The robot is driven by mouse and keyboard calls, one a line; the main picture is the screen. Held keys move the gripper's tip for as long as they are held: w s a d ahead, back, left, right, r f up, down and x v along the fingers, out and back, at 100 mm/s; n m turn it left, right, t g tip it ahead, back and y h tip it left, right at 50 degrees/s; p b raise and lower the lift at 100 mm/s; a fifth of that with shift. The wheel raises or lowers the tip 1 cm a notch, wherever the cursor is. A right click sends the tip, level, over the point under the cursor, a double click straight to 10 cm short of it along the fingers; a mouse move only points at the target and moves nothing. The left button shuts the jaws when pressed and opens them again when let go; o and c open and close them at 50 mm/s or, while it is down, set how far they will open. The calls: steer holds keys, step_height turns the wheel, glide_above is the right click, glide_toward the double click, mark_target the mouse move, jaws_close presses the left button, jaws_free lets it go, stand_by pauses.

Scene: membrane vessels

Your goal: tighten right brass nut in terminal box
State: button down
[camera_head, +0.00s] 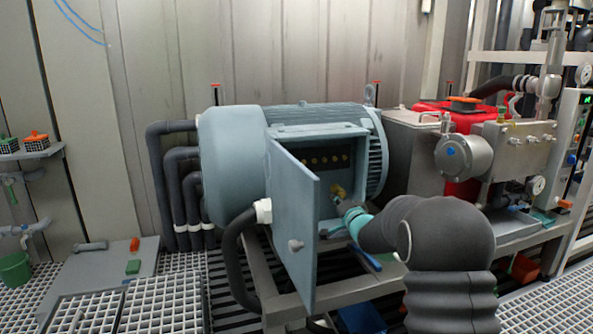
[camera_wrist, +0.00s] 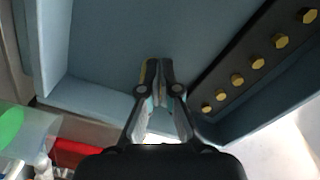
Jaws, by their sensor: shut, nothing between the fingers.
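The open terminal box (camera_head: 300,131) is on the side of the blue-grey motor. A dark strip with a row of several brass nuts (camera_head: 323,161) runs across its inside. In the wrist view the brass hex nuts (camera_wrist: 258,62) run diagonally along the strip at the right. My gripper (camera_head: 338,190) is at the box opening, below the strip in the head view. In the wrist view my gripper (camera_wrist: 160,65) is shut and empty, its fingertips in front of a bare blue-grey inside wall. The tips are left of the nuts there and appear apart from them.
The box door (camera_head: 292,225) stands open at the left of the opening, with a knob on it. A thick black cable (camera_head: 238,265) loops beside it. Red equipment (camera_head: 440,112) and a valve block (camera_head: 520,150) stand to the right. A side panel of the box closes off the wrist view's left.

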steer(key=b+v, duration=0.1)
steer(key=v, duration=0.5)
steer(key=shift+a, duration=0.35)
steer(key=shift+f, duration=0.15)
